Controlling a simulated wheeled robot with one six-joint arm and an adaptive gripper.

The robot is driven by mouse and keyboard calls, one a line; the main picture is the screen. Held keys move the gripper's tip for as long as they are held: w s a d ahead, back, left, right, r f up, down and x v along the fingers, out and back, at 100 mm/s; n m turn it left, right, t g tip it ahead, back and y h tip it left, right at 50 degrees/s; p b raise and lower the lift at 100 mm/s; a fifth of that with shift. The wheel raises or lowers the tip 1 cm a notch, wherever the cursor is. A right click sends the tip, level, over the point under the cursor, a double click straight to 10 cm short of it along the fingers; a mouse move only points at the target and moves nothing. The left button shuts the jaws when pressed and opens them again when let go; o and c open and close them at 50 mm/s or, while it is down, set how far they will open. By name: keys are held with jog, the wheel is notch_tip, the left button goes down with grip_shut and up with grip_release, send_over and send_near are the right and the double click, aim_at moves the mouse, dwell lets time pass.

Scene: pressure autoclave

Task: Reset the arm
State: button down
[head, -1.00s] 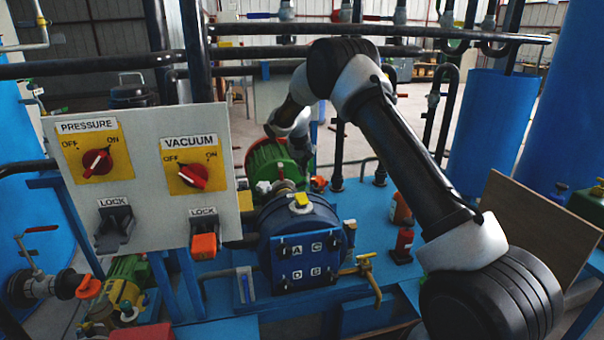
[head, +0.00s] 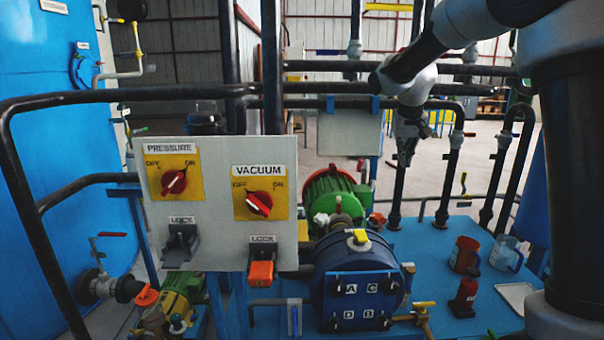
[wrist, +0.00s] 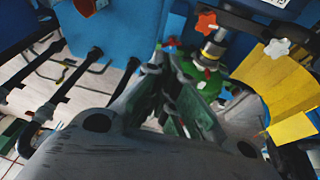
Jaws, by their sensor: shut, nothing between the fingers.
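My arm rises at the right of the head view and bends across the top. My gripper (head: 403,162) hangs fingers down from its end, behind and above the blue round vessel (head: 357,280) marked A, C, D, B. It looks clear of the vessel and pipes. In the wrist view my gripper (wrist: 165,70) is shut and empty, its fingers close together. Beyond the fingers there are a green round part (wrist: 205,80) and a yellow surface (wrist: 280,90).
A white panel (head: 222,150) at left carries a red PRESSURE knob (head: 174,182), a red VACUUM knob (head: 259,204) and two locks. Black pipes cross behind. A red-brown jug (head: 464,254), a clear jug (head: 507,253) and a red bottle (head: 464,297) stand on the blue deck at right.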

jog(key=s+d+r, duration=0.3)
jog(key=s+r, duration=0.1)
jog(key=s, duration=0.7)
jog(key=s+d+f, duration=0.1)
jog(key=s+f, duration=0.1)
jog(key=s, duration=1.1)
jog(key=s+f+y, duration=0.1)
jog(key=s+f, duration=0.1)
jog(key=s, duration=1.2)
jog(key=shift+s+d+n+t, duration=0.2)
jog(key=shift+d+n+t, duration=0.1)
jog(key=shift+d+n, duration=0.1)
